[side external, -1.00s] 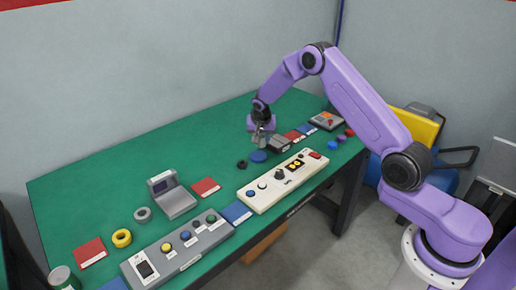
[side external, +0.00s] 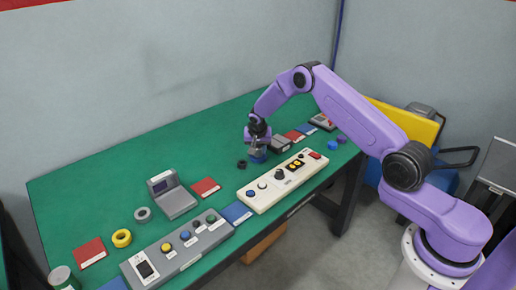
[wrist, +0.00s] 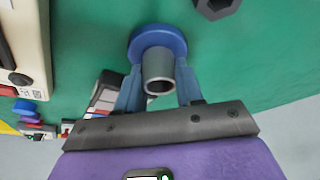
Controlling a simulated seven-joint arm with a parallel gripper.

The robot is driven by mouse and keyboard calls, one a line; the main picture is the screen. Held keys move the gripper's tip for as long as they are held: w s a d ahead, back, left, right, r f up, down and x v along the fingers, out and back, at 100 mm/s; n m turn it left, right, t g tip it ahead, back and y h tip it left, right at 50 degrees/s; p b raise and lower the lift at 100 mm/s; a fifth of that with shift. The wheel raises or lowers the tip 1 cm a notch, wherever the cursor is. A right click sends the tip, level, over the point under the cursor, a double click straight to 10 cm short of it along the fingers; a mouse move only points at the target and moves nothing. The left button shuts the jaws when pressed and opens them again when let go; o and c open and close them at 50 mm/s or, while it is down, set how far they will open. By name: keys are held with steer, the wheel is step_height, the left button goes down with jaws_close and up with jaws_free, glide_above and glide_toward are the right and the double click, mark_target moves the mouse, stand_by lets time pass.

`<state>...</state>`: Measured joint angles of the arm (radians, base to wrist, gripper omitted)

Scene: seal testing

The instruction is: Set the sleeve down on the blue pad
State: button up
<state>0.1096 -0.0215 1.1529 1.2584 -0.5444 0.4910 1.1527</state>
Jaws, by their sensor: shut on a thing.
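The grey hollow sleeve (wrist: 158,72) is between the fingers of my gripper (wrist: 158,88) in the wrist view, its open end toward the camera. My gripper is shut on it. The round blue pad (wrist: 150,38) lies on the green table right at the sleeve's far end. In the side view my gripper (side external: 257,149) is low over the blue pad (side external: 257,158), which it partly covers. The sleeve is hard to make out there. I cannot tell whether the sleeve touches the pad.
A dark hex nut (side external: 242,164) lies close to the left of the pad. A cream control panel (side external: 262,193) stands in front, and a grey box (side external: 281,143) is just to the right. The green table (side external: 190,140) is clear behind.

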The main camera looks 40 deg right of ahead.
steer(key=o, duration=1.1)
steer(key=v, duration=1.2)
steer(key=s+a+r+n+y, duration=0.1)
steer(key=s+a+r+n, duration=0.4)
steer(key=s+a, duration=0.35)
steer(key=s+a+r+n+y, duration=0.1)
steer(key=s+a+r+n, duration=0.4)
steer(key=s+a, duration=0.4)
steer(key=s+d+n+g, duration=0.1)
steer(key=s+n, duration=0.4)
steer(key=s, duration=0.9)
steer(key=s+d+r+n+g+y, duration=0.1)
steer(key=s+n, duration=0.5)
steer(key=s, duration=0.9)
steer(key=shift+d+r+n+g+y, duration=0.15)
steer(key=shift+d+n+g+y, duration=0.25)
steer(key=shift+d, duration=0.85)
steer(key=shift+w, duration=0.1)
